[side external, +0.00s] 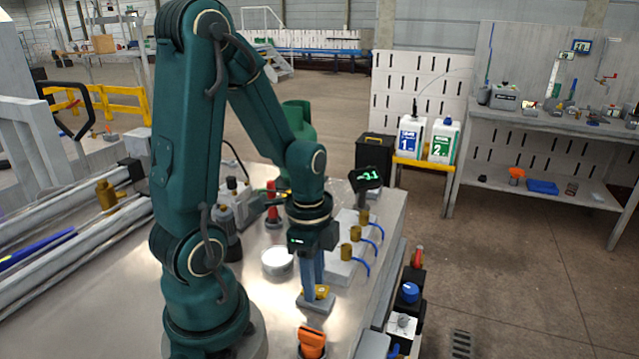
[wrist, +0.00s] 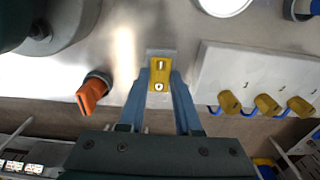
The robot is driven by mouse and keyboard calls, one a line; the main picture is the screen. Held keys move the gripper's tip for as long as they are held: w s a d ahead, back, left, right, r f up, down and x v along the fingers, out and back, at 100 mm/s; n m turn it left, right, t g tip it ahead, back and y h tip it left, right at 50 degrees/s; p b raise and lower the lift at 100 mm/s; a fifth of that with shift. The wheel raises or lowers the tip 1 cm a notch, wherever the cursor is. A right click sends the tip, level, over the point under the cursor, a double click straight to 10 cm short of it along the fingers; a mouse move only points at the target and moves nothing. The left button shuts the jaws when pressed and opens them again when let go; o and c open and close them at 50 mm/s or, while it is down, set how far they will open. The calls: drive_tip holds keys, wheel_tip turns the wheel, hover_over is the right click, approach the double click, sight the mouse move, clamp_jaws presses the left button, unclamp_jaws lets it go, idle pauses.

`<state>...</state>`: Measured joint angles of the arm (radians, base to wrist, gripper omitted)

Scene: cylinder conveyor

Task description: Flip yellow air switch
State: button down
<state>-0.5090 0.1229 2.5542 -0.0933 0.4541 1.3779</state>
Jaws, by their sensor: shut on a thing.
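The yellow air switch (wrist: 159,75) lies between the two blue fingers of my gripper (wrist: 160,85) in the wrist view. It sits on a small grey block (wrist: 160,52) on the metal table. In the side view the yellow switch (side external: 322,290) shows at the fingertips of my gripper (side external: 316,286), which points straight down over it. My gripper is shut on the switch. The fingers hide part of its sides in the side view.
An orange knob (side external: 312,341) stands near the table's front edge. A round white dish (side external: 277,262) stands to the left. A red-topped device (side external: 272,205) stands farther back.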

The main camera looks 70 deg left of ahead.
drive_tip(key=c, duration=0.6)
unclamp_jaws()
drive_tip(key=shift+s+a+r, duration=0.1)
drive_tip(key=shift+r, duration=2.5)
